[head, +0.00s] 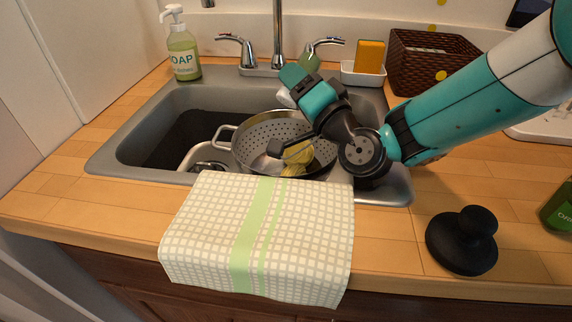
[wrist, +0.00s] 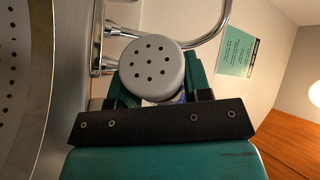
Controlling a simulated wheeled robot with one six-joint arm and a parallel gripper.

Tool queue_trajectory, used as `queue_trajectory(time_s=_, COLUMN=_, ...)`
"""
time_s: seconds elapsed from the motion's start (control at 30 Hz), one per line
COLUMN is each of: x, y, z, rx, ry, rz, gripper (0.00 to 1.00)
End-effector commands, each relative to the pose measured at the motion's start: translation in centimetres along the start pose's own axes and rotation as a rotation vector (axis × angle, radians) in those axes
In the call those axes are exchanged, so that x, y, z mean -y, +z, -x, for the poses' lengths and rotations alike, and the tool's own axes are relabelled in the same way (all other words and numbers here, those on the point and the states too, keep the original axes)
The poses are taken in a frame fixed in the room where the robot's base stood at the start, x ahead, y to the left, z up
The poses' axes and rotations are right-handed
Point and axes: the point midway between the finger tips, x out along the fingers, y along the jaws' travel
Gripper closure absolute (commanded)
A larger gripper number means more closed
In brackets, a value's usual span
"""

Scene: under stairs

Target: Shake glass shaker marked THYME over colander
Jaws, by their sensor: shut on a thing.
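My gripper (head: 300,88) is shut on a shaker, held above the back of the colander near the faucet. In the wrist view, the shaker's round grey perforated cap (wrist: 152,70) faces the camera between the teal fingers. In the head view, only a small pale part of the shaker (head: 284,97) shows, beside the fingers. Its body is mostly hidden and no THYME marking can be read. The shaker looks tipped, but its exact angle is unclear. The grey metal colander (head: 250,146) sits in the sink with yellow food in it, partly behind my arm. Its perforated wall also shows in the wrist view (wrist: 40,80).
The faucet (head: 277,40) stands close behind my gripper. A soap bottle (head: 183,50) is at back left; a sponge (head: 369,56) and wicker basket (head: 432,62) are at back right. A checked towel (head: 215,235) and black knobbed object (head: 462,242) are in front.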

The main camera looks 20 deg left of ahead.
Motion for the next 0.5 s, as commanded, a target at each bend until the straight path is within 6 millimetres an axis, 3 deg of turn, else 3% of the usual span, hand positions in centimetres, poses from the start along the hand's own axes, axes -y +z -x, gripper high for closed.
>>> queue_trajectory(time_s=0.5, x=2.4, y=-1.6, z=-0.7, rx=0.000, ry=-0.001, rz=0.001, gripper=0.93)
